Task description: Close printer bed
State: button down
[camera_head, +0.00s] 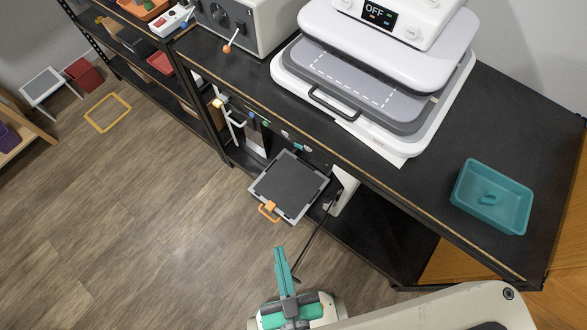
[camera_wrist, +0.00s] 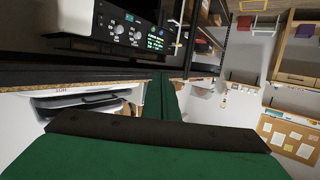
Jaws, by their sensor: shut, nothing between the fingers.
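A white machine (camera_head: 445,20) with an "OFF" display stands on the black table. A grey bed (camera_head: 340,80) with a dashed white outline and a black front handle (camera_head: 333,104) sticks out from under its light lid. Lower down, a dark square plate (camera_head: 289,182) with a light rim and an orange handle (camera_head: 269,212) juts out below the table's front edge. I cannot tell which of the two is the printer bed. My gripper (camera_head: 279,250) is shut and empty, below and apart from the square plate, over the floor. In the wrist view its green fingers (camera_wrist: 162,97) are together.
The black table (camera_head: 535,125) holds a teal tray (camera_head: 492,197) at right and a grey box with knobs (camera_head: 240,22) at the back left. A shelf rack stands at left. A yellow square outline (camera_head: 107,112) marks the floor. Open floor lies left of my gripper.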

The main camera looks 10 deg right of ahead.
jog(key=w+a+f+n+g+y, duration=0.1)
jog(key=w+f, duration=0.3)
jog(key=f, duration=0.4)
jog(key=w+a+f+g, duration=0.2)
jog(key=w+f, duration=0.1)
jog(key=f, duration=0.5)
jog(key=m+g+h, duration=0.7)
jog(key=m, duration=0.4)
send_near(310, 167)
jog(key=x, duration=0.5)
jog(key=shift+s+a+f, duration=0.1)
jog(key=shift+a+f, duration=0.1)
jog(key=shift+f, duration=0.05)
jog(key=shift+w+d+f, duration=0.25)
jog(key=shift+d, duration=0.1)
